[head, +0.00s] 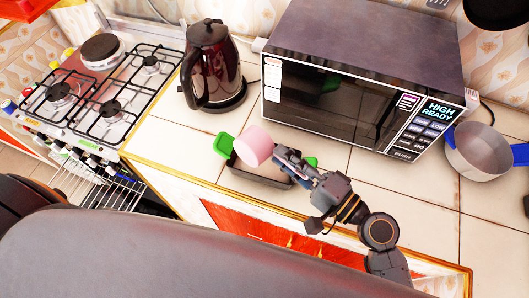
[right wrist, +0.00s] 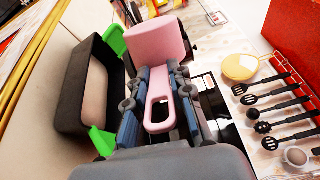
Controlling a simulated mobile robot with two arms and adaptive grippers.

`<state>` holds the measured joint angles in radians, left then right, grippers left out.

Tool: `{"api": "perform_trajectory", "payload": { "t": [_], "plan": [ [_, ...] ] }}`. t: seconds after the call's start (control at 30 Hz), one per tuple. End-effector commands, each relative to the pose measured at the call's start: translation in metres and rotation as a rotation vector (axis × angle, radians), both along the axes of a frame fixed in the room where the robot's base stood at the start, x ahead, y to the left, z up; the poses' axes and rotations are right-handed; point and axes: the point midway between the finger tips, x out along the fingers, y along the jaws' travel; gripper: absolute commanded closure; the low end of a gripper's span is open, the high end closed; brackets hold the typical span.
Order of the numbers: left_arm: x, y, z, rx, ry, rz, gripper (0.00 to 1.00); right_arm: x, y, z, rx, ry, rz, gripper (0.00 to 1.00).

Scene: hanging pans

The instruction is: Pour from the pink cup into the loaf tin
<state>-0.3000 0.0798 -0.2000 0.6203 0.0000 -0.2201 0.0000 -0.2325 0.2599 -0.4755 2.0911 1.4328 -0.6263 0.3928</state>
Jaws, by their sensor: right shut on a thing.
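The pink cup (head: 255,146) is held over the loaf tin in the head view and looks tipped on its side. My right gripper (head: 284,157) is shut on its handle, which shows between the fingers in the right wrist view, where the cup (right wrist: 160,40) is at top centre. The cup's inside and contents cannot be made out. The dark loaf tin (head: 262,183) with green handles stands on the counter, partly hidden by the cup and my gripper. In the right wrist view the tin (right wrist: 72,92) is left of the cup, with a beige floor. My left gripper is out of view.
A dark kettle (head: 210,65) and a microwave (head: 350,75) stand behind the tin. A gas stove (head: 105,90) is at left. A grey saucepan (head: 480,155) sits at right. The counter's front edge runs close in front of the tin. Utensils (right wrist: 280,115) show in the right wrist view.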

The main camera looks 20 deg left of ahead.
Motion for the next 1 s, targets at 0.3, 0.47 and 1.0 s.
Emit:
{"api": "perform_trajectory", "payload": {
  "t": [0.3,0.47,1.0],
  "plan": [
    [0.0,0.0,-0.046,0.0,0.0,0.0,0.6,-0.027,0.012,-0.012,-0.191,-0.431,0.003,1.0],
    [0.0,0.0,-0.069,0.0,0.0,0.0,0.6,-0.034,0.015,-0.018,-0.3,-0.676,0.004,1.0],
    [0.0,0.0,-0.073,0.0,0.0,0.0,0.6,-0.089,0.04,-0.033,-0.583,-1.303,0.002,1.0]
  ]
}}
